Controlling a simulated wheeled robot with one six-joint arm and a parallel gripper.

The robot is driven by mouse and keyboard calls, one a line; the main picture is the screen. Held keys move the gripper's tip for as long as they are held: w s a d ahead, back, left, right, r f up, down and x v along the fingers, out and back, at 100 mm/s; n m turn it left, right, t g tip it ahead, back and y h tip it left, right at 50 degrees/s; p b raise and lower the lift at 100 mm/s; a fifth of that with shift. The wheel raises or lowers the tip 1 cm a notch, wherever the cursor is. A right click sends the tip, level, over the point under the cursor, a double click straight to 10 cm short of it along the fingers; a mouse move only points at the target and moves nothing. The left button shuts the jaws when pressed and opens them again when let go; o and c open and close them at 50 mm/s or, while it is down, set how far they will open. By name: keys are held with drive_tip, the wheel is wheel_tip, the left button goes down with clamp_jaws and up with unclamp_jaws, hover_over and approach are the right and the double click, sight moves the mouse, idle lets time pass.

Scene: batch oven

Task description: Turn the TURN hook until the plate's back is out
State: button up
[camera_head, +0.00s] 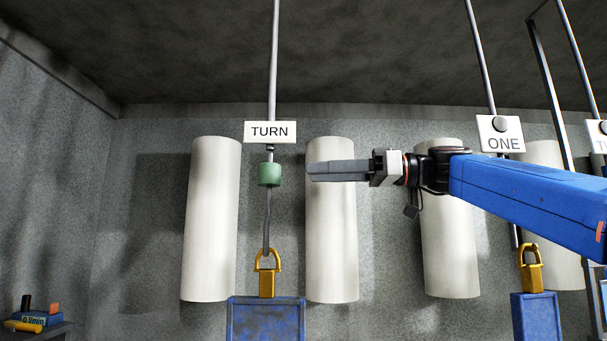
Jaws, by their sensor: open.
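The TURN sign (269,132) hangs on a thin rod in front of the back wall. Below it a green collar (269,174) sits on the TURN hook (267,215). A yellow clevis (267,275) hangs from the hook's lower end and bears a blue plate (266,318), cut off by the bottom edge. The plate shows a framed, speckled face; I cannot tell from this which side is the back. My gripper (312,171) is open and empty, to the right of the green collar and apart from it, at about its height.
The ONE sign (501,134) hangs at right, with a yellow clevis (531,270) and blue plate (538,316) below it. White vertical cylinders (210,220) line the grey wall.

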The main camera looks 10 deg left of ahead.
drive_tip(key=shift+w+d, duration=0.1)
drive_tip(key=shift+d, duration=0.85)
drive_tip(key=s+d+f+m+t+h, duration=0.15)
drive_tip(key=d+f+m, duration=0.25)
drive_tip(key=f, duration=0.4)
drive_tip(key=d+f+m+t+h, duration=0.3)
drive_tip(key=f+m, duration=0.1)
drive_tip(key=f, duration=0.5)
drive_tip(key=s+d+f+m+h, duration=0.3)
drive_tip(key=s+d+f, duration=0.4)
drive_tip(key=f, duration=0.9)
drive_tip(key=s+d+f+m+t+h, duration=0.1)
drive_tip(key=s+d+f+m+h, duration=0.3)
drive_tip(key=d+f, duration=0.9)
drive_tip(key=s+d+f+m+t+h, duration=0.1)
drive_tip(key=s+d+f+m+h, duration=0.3)
drive_tip(key=s+d+f, duration=0.5)
wheel_tip(320, 180, down, 10)
drive_tip(key=shift+s+d+r+h, duration=0.1)
drive_tip(key=shift+s+d+h, duration=0.4)
drive_tip(key=shift+h, duration=0.75)
drive_tip(key=shift+a, duration=0.1)
